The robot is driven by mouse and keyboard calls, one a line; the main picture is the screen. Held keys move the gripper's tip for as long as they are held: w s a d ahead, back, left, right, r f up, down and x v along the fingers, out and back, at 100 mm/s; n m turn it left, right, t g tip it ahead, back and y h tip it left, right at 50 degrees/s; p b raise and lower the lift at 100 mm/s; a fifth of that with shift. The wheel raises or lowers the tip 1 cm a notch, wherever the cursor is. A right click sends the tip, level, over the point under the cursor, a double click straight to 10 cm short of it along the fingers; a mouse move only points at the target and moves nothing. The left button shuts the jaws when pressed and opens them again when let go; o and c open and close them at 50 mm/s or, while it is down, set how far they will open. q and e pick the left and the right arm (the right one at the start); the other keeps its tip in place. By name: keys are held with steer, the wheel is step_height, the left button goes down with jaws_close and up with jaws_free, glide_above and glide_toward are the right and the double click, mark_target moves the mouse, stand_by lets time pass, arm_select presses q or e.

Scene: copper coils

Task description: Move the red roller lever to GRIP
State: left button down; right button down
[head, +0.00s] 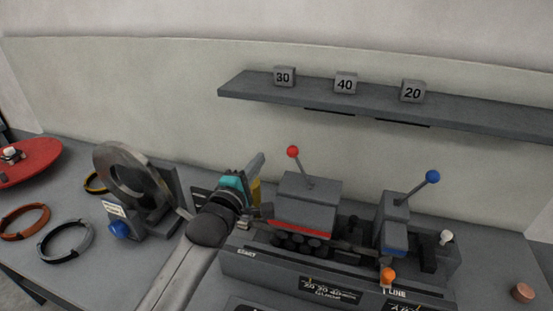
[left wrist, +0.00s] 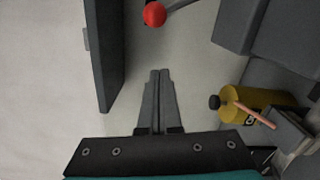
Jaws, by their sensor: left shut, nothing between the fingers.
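The red roller lever (head: 293,152) is a thin rod with a red ball on top. It rises from a grey housing (head: 308,201) on the machine and leans to the left in the head view. Its red ball (left wrist: 154,14) also shows at the top of the left wrist view, beyond the fingertips. My left gripper (head: 259,158) is left of the lever, apart from it. Its fingers are together and empty, as the left wrist view (left wrist: 160,72) shows. I cannot make out a GRIP marking. My right gripper is not in view.
A blue-knobbed lever (head: 432,177) and an orange knob (head: 388,275) are on the machine's right part. A shelf (head: 470,112) with three numbered blocks hangs behind. A ring-shaped device (head: 132,176) stands left of my arm. A yellow bottle (left wrist: 262,102) is near my gripper.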

mark_target(301, 169)
arm_select(q)
steer(key=shift+w+d+r+p, duration=0.1)
steer(key=shift+w+d, duration=0.05)
steer(key=shift+d, duration=0.55)
steer(key=shift+w+d+r+p, duration=0.1)
steer(key=shift+d+r, duration=0.05)
steer(key=shift+d, duration=0.6)
steer(key=shift+w+d+r+p, duration=0.1)
steer(key=shift+w+d, duration=0.05)
steer(key=shift+d, duration=0.55)
steer(key=shift+r, duration=0.1)
